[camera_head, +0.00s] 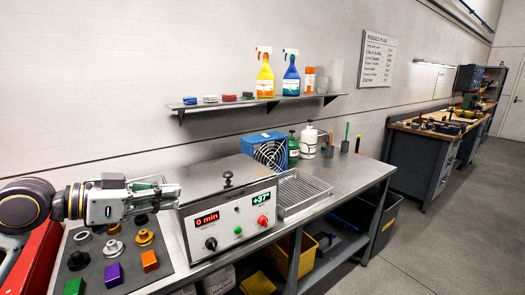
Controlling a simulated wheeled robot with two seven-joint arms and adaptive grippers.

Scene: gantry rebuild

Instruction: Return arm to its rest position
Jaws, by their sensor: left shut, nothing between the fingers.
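My left gripper (174,195) reaches in from the left edge with its arm and points right. It is shut and empty, raised over the far part of the dark parts mat (98,247). The fingertips are close to the left side of the grey metal unit (228,205) in the picture; I cannot tell whether they touch. On the mat are green (74,286), purple (113,274) and orange (149,260) blocks and several ring-shaped parts. My right gripper is not in view.
The unit shows "0 min" and "+37". Beside it are a wire basket (301,190), a blue fan box (265,149) and bottles. A shelf (250,101) with spray bottles hangs above. A red case (38,259) stands at left. The bench's right end is mostly clear.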

